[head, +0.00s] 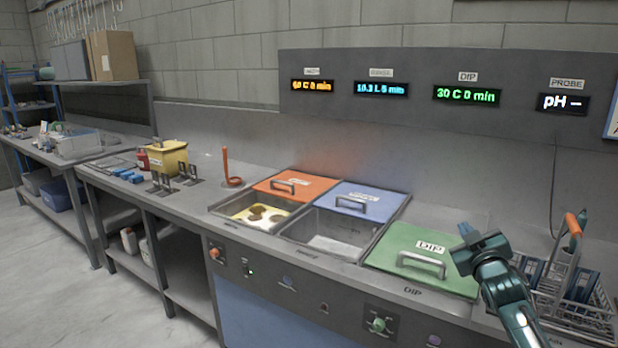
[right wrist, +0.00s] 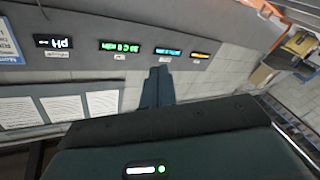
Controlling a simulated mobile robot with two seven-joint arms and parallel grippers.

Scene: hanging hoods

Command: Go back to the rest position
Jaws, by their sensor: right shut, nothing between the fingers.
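My right gripper (head: 478,240) is shut and empty. In the head view it is raised over the right end of the counter, in front of the green DIP lid (head: 425,258). In the right wrist view its closed fingers (right wrist: 157,86) point toward the wall with the displays. My left gripper is in neither view.
The red lid (head: 297,185) and blue lid (head: 362,200) sit behind two sinks, which look uncovered. A wire rack (head: 590,310) with an orange-handled tool stands at the right. A yellow box (head: 167,157) and an orange upright post (head: 226,165) stand further left. The floor (head: 45,280) is clear.

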